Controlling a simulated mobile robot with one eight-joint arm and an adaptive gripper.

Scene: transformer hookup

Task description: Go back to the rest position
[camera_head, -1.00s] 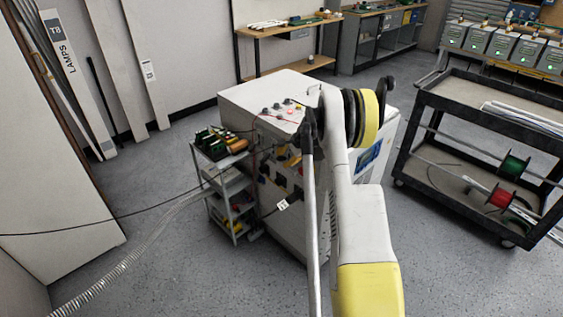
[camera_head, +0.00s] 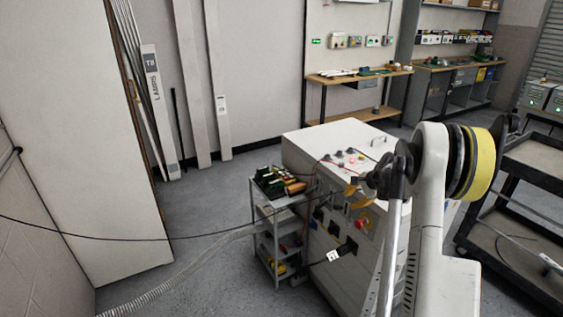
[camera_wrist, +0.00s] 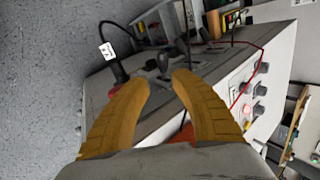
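My gripper (camera_wrist: 161,80) shows in the wrist view with two curved yellow fingers spread apart. Nothing is held between them. A dark lever or plug on the cabinet panel shows beyond the gap; I cannot tell how far off it is. In the head view, my gripper (camera_head: 352,190) is partly hidden by my arm and lies in front of the white cabinet (camera_head: 328,140). The cabinet carries knobs, lights and a red button (camera_head: 362,220). A black plug with a white tag (camera_head: 333,256) sits low on its front, and the tag also shows in the wrist view (camera_wrist: 107,50).
A small grey shelf cart (camera_head: 270,244) with coils on top stands left of the cabinet. A dark trolley (camera_head: 530,175) stands at the right. A black cable (camera_head: 100,234) and a ribbed hose (camera_head: 180,273) cross the left. Grey floor (camera_head: 215,205) is open behind the cart.

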